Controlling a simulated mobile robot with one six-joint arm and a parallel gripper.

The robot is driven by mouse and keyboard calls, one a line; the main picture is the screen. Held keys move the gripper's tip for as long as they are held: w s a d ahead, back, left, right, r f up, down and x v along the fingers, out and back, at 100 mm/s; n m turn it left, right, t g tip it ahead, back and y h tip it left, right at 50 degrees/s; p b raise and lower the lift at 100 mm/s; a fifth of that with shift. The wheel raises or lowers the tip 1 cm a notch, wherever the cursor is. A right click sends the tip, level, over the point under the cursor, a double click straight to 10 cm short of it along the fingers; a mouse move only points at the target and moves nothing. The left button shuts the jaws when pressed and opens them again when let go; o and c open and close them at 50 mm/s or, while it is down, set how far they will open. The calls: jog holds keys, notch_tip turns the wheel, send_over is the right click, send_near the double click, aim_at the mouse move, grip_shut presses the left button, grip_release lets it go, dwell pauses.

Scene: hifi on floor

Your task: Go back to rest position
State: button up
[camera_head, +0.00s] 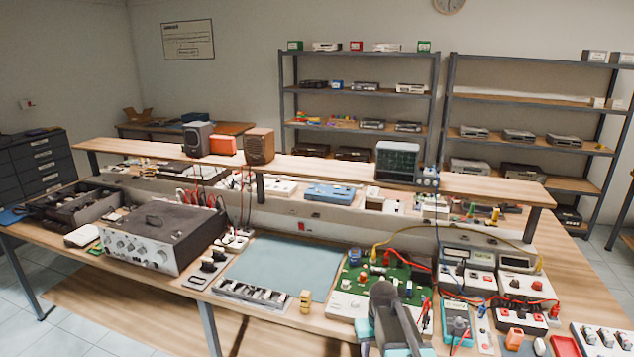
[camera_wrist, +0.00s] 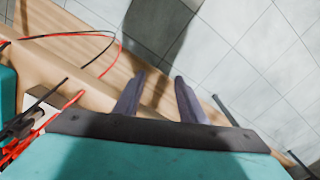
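My gripper (camera_wrist: 158,76) shows in the wrist view with its two dark fingers apart and nothing between them. Past the fingers are a wooden surface (camera_wrist: 75,52) and the tiled floor (camera_wrist: 250,45). Part of my arm (camera_head: 395,318) shows at the bottom of the head view, in front of the workbench (camera_head: 170,290). It hides part of the green circuit board (camera_head: 345,283). I cannot make out the fingers in the head view.
A grey amplifier-like box (camera_head: 165,235) stands on the left of the bench. A blue-grey mat (camera_head: 285,262) lies clear in the middle. Meters (camera_head: 470,262) with red and yellow leads crowd the right. Red and black wires (camera_wrist: 100,42) also show in the wrist view.

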jog(key=s+f+m+g+b, duration=0.1)
jog(key=s+f+g+b, duration=0.4)
jog(key=s+f, duration=3)
jog(key=shift+s+f+g+b, duration=0.4)
jog(key=shift+s+b, duration=0.8)
jog(key=shift+b, duration=1.3)
jog(key=shift+a, duration=0.1)
dwell(1.9)
